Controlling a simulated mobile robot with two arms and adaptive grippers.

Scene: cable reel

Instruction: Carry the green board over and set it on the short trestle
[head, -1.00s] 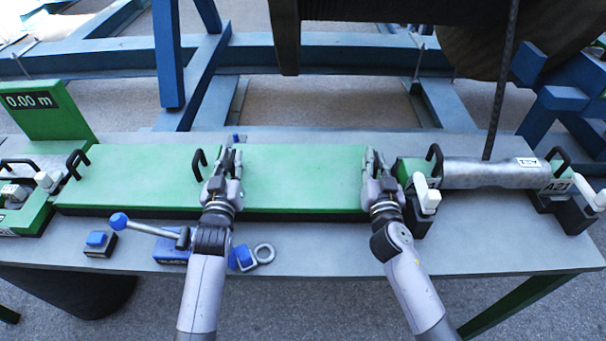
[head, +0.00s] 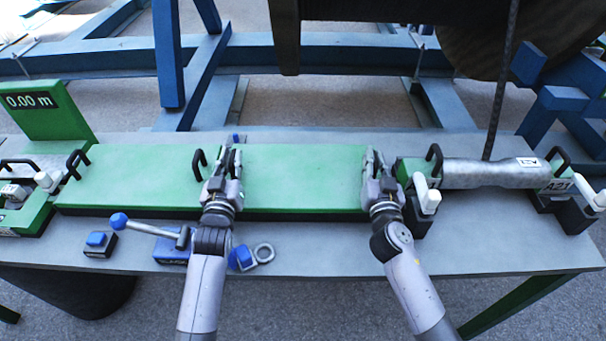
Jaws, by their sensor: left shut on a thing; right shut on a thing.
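I cannot pick out a short trestle in this view.
A metal cylinder (head: 490,172) in a clamp stands right. A green sign (head: 45,115) reads 0.00 m. A blue frame (head: 330,60) stands behind.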

